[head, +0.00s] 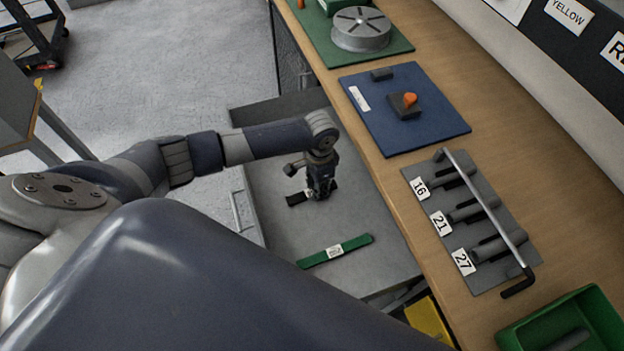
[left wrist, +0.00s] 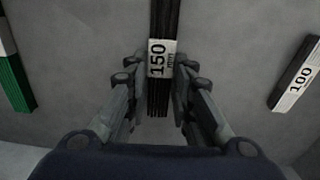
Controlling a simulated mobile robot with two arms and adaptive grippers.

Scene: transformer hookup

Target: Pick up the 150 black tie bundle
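The black tie bundle with the 150 label (left wrist: 161,60) lies on the grey surface, running between my left gripper's fingers in the left wrist view. In the head view one end of the bundle (head: 297,199) sticks out to the left of my left gripper (head: 320,192). The gripper points down over its middle. In the left wrist view my left gripper (left wrist: 161,75) has its fingers apart, one on each side of the label, with narrow gaps to the bundle. Whether the fingertips touch it is hard to see. My right gripper is out of view.
A green bundle (head: 335,251) lies nearer on the same grey surface (head: 270,220). A black bundle labelled 100 (left wrist: 298,75) lies to the right in the left wrist view. The wooden bench (head: 420,175) borders the surface on the right, holding a blue mat (head: 435,125).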

